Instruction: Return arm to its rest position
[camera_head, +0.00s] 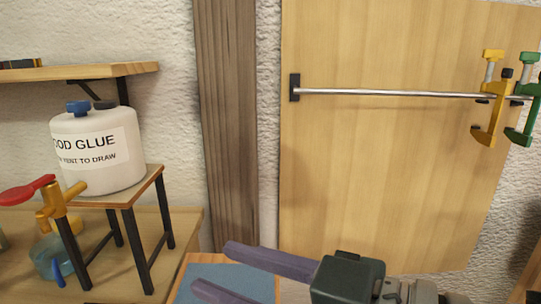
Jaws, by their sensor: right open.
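My right gripper (213,268) is at the bottom middle of the head view, and its arm comes in from the lower right. Its two purple fingers point left and stand apart, with nothing seen between them. The lower finger is partly cut off by the frame's bottom edge. The fingers show in front of a blue surface with a wooden border (262,290); I cannot tell how high above it they are. My left gripper is not in view.
A white glue tank (98,163) stands on a small black-legged stand at left, with a yellow tap and red lever (26,189) in front. A wooden shelf (90,72) is above. A metal rail (390,93) on the wall board carries yellow (492,110) and green clamps (527,115).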

